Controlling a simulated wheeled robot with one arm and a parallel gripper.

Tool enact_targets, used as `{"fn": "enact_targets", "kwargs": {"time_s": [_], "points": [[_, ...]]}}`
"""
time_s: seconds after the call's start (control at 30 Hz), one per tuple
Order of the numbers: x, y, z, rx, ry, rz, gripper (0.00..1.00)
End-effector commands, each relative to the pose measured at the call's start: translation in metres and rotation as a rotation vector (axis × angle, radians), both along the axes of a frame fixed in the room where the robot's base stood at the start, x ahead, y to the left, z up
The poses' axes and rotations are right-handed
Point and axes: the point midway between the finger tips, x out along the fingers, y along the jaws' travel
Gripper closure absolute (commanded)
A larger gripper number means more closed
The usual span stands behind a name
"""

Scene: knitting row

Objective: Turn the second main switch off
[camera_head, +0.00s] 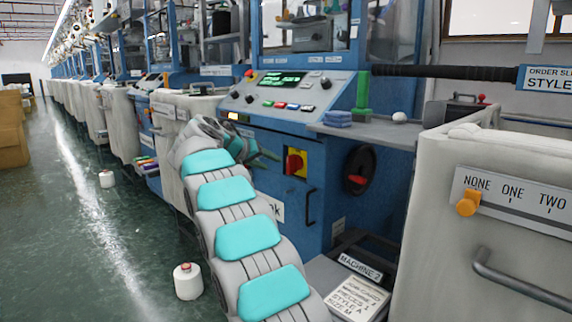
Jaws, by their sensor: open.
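The main switch (295,163), a red knob on a yellow plate, is on the blue front of the nearest knitting machine (330,140). A floor sign reading "MACHINE 2" (360,268) stands in front of this machine. The knob's exact setting is too small to tell. My gripper (264,157) is at the far end of my grey and teal arm, just left of the switch and apart from it in the picture. Its fingers are open with nothing seen between them. My arm hides part of the machine's lower left front.
A black handwheel (360,170) and a black door handle (310,206) flank the switch's right side. A pale bin (480,240) with an orange slider stands at right. A job card (352,298) lies low in front. Yarn cones (188,281) stand on the open green floor.

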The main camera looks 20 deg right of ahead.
Motion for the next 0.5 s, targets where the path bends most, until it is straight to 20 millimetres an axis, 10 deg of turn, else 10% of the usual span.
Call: {"fn": "enact_targets", "kwargs": {"time_s": [0.5], "points": [[0.066,0.001,0.003,-0.138,-0.457,-0.161,0.49]]}}
